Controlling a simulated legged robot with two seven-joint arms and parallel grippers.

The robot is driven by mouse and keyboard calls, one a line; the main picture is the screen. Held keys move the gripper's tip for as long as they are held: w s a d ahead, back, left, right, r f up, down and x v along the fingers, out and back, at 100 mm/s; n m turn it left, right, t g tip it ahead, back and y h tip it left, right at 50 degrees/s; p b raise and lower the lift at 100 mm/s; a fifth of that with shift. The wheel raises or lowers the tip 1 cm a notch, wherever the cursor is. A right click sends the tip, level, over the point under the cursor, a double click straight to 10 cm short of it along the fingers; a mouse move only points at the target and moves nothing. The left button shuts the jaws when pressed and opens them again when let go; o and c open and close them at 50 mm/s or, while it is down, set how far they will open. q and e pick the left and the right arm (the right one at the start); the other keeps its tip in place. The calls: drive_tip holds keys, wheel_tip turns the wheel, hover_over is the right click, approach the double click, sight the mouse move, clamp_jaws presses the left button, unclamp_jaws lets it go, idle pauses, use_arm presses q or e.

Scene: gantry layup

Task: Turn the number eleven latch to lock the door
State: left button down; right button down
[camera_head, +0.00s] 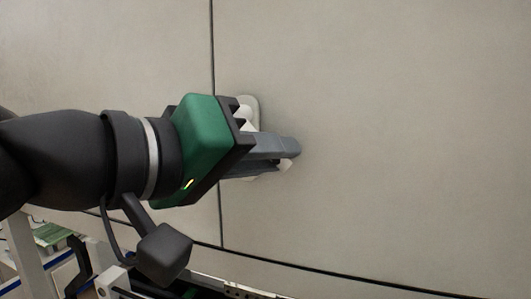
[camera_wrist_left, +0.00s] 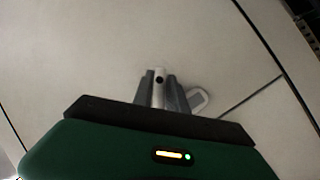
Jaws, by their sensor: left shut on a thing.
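The latch (camera_head: 249,105) is a small light-grey fitting with a rounded plate on the pale door (camera_head: 390,130), just right of a vertical seam. Its plate also shows in the left wrist view (camera_wrist_left: 198,100), beside the fingers. My left gripper (camera_head: 288,150), with a green body and grey fingers, is at the latch. In the left wrist view my left gripper (camera_wrist_left: 161,88) is shut on the latch's light handle (camera_wrist_left: 160,76), which has a dark round hole in its end. The fingers hide much of the latch. I cannot read a number on it. My right gripper is not in view.
Dark seams (camera_head: 213,50) divide the pale panels, one vertical and one sloping along the bottom. Below the panels at the lower left are a white post (camera_head: 24,255) and dark equipment. The panel to the right is bare.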

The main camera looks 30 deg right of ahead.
use_arm(q)
drive_tip(key=shift+w+f, duration=0.25)
drive_tip(key=shift+f, duration=0.45)
drive_tip(key=c, duration=1.4)
unclamp_jaws()
drive_tip(key=shift+s+r, duration=0.1)
drive_tip(key=shift+a, duration=0.1)
